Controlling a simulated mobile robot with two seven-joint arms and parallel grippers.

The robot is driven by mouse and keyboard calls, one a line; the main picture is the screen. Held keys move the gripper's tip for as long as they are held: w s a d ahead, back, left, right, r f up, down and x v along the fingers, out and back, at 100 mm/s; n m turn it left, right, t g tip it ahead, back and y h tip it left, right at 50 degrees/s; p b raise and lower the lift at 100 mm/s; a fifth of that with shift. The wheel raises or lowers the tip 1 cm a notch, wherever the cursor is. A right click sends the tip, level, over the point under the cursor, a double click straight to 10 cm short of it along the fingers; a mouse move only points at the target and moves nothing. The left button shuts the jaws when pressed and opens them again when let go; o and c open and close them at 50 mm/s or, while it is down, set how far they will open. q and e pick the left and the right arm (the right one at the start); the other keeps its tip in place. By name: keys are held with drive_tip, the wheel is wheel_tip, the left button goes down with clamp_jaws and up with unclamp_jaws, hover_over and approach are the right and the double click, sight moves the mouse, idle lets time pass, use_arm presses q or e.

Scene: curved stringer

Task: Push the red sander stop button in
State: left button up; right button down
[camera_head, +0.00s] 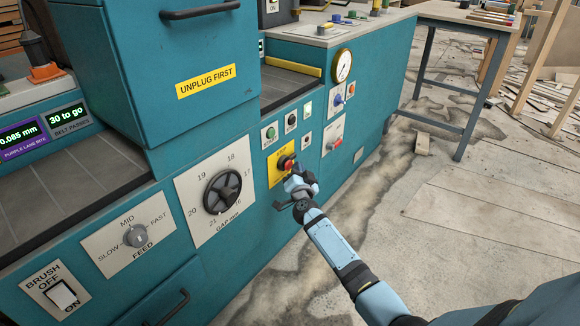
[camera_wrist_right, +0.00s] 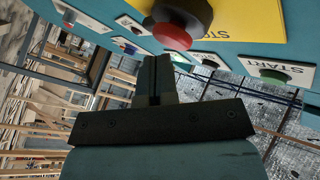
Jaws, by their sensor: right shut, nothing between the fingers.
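The red stop button (camera_head: 287,163) sits on a yellow plate (camera_head: 274,176) on the teal machine front. In the right wrist view the red button (camera_wrist_right: 172,36) shows large, with a dark collar behind it, on the yellow plate (camera_wrist_right: 245,18) marked STOP. My right gripper (camera_head: 292,177) is shut and empty, just in front of and below the button in the head view. In the wrist view the closed fingertips (camera_wrist_right: 155,60) lie close below the button's rim; whether they touch it I cannot tell. My left gripper is not in view.
A green START button (camera_head: 270,132) and a black button (camera_head: 291,120) sit above the yellow plate. A GAP handwheel (camera_head: 222,192) is to the left, and a white panel with a red switch (camera_head: 333,143) to the right. Open floor (camera_head: 465,205) lies at the right.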

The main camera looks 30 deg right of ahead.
drive_tip(key=shift+w+a, duration=0.15)
drive_tip(key=shift+w, duration=0.3)
idle(0.5)
drive_tip(key=shift+s, duration=0.1)
drive_tip(key=shift+s+d+p, duration=0.3)
drive_tip(key=shift+s+p, duration=0.3)
drive_tip(key=shift+s, duration=0.15)
drive_tip(key=s, duration=0.1)
drive_tip(key=s+d+p, duration=0.1)
drive_tip(key=s, duration=0.1)
drive_tip(key=s+d+p, duration=0.1)
drive_tip(key=shift+s, duration=0.35)
